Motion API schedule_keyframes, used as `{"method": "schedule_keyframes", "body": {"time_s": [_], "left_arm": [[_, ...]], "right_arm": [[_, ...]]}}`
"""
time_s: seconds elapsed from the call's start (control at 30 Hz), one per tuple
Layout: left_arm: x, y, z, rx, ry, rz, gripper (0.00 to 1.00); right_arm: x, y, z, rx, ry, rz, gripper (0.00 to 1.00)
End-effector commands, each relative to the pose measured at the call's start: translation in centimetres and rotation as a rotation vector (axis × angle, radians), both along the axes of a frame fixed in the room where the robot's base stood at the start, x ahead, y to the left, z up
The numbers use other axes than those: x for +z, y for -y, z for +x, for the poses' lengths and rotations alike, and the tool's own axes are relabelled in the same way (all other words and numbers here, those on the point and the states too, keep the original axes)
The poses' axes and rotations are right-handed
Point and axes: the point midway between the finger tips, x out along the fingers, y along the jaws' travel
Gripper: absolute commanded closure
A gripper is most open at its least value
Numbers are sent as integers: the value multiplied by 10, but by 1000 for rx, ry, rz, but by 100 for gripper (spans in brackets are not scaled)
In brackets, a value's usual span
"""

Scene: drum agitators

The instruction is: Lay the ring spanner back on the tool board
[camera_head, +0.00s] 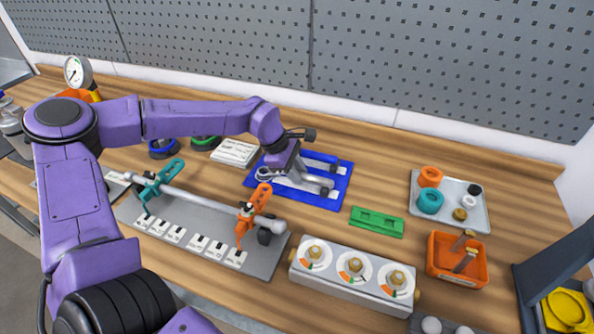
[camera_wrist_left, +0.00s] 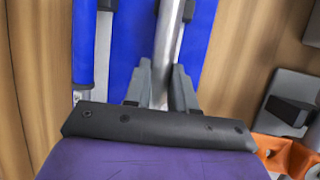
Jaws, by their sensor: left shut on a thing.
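The blue tool board (camera_head: 338,203) lies on the wooden bench near the middle of the head view. It also fills much of the left wrist view (camera_wrist_left: 126,45). My left gripper (camera_head: 302,177) is low over the board. In the left wrist view its fingers (camera_wrist_left: 160,88) are shut on the grey metal shaft of the ring spanner (camera_wrist_left: 165,45). The shaft runs along the board's length, over or on it; I cannot tell whether it touches.
A green block (camera_head: 377,221) lies right of the board. A grey plate with a rod in teal and orange clamps (camera_head: 255,212) is in front. A dial box (camera_head: 352,270), an orange bin (camera_head: 457,260) and a parts tray (camera_head: 480,212) stand to the right. A white card (camera_head: 235,152) lies left.

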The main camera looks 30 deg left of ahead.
Motion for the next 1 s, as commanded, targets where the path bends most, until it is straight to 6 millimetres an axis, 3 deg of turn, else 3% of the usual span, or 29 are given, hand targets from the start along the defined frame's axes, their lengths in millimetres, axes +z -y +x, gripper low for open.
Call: {"method": "schedule_keyframes", "body": {"time_s": [0.1, 0.13, 0.2, 0.57, 1.0], "left_arm": [[1, 0, 0, 0, 1, -1, 100], [1, 0, 0, 0, 1, -1, 66], [1, 0, 0, 0, 1, -1, 46], [7, -3, -1, 2, 3, -1, 46], [88, -32, -26, 1, 4, -1, 46]], "right_arm": [[0, 0, 0, 0, 0, 0, 57], [0, 0, 0, 0, 0, 0, 57], [0, 0, 0, 0, 0, 0, 57], [-1, 0, 0, 0, 0, 0, 57], [-11, 0, 0, 0, 0, 0, 57]]}}
